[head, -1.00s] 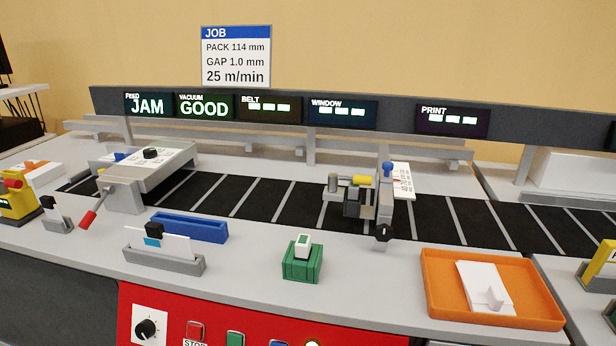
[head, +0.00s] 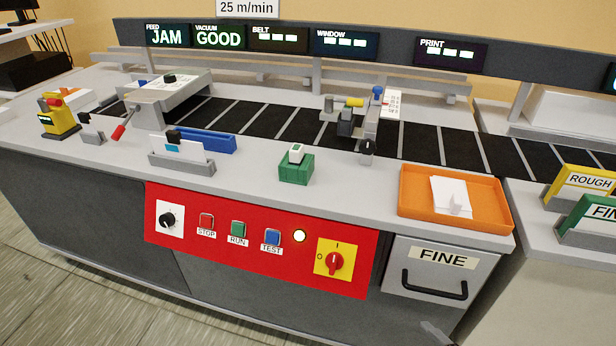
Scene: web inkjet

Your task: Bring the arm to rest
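Neither of my grippers can be made out in the head view, so what they hold is hidden from me. A small pale grey shape (head: 437,333) shows at the bottom edge below the FINE drawer (head: 441,273); I cannot tell what it is. The red control panel (head: 262,240) on the machine front carries a knob, STOP, RUN and TEST buttons, a lit lamp and a red rotary switch (head: 334,261). The displays read FEED JAM (head: 167,35) and VACUUM GOOD (head: 219,36).
On the grey counter stand a yellow device (head: 58,116), a card holder (head: 182,158), a blue tray (head: 207,141), a green block (head: 296,168) and an orange tray (head: 455,215) with white pieces. ROUGH (head: 584,183) and FINE signs stand at right. Floor (head: 70,290) shows clear at lower left.

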